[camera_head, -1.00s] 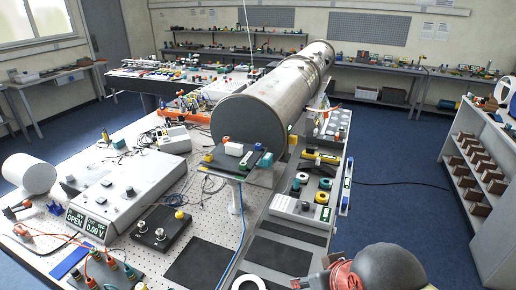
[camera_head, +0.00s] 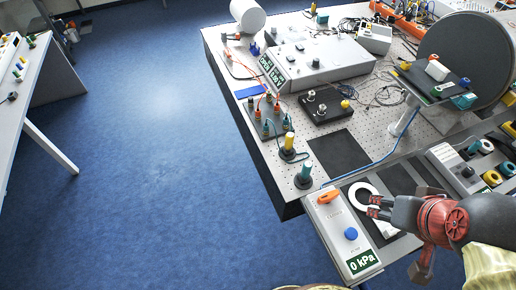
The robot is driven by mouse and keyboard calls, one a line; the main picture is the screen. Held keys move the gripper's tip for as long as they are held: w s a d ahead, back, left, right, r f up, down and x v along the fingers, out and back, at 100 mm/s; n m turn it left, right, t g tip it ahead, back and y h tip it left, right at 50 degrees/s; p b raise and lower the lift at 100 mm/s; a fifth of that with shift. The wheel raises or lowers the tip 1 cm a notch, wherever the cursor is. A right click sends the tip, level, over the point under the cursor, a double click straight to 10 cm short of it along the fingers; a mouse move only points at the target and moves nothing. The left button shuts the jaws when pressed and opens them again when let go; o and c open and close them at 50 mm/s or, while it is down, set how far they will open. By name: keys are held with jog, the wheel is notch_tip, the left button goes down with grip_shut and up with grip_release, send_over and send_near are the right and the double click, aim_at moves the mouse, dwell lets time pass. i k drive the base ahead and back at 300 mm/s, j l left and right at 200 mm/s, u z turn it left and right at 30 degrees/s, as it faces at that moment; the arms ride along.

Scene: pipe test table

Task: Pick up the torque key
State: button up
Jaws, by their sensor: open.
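No thing in the head view is plain to me as the torque key. Near the front corner of the perforated table (camera_head: 240,70), a tool with a yellow top (camera_head: 289,142) stands upright on a round black base. Beside it stands a similar tool with a teal top (camera_head: 305,171). I cannot tell whether either is the key. My gripper (camera_head: 374,205) is open, with nothing seen between its fingers. It is to the right of both tools, over or near a white ring (camera_head: 361,195), which it partly hides. I cannot tell its height above the ring.
A pressure box (camera_head: 341,236) reading "0 kPa", with an orange handle (camera_head: 326,197) and blue knob, lies left of my gripper. A black two-post box (camera_head: 325,104), a metered instrument (camera_head: 315,58) and a large grey cylinder (camera_head: 465,50) stand behind. Blue floor (camera_head: 150,150) at left is free.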

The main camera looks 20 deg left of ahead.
aim_at(288, 150)
jog(key=u, duration=0.8)
jog(key=i+j+u, duration=0.15)
jog(key=i+j, duration=0.15)
jog(key=j, duration=0.15)
jog(key=i+j+u, duration=0.15)
jog(key=i+j, duration=0.15)
jog(key=j, duration=0.1)
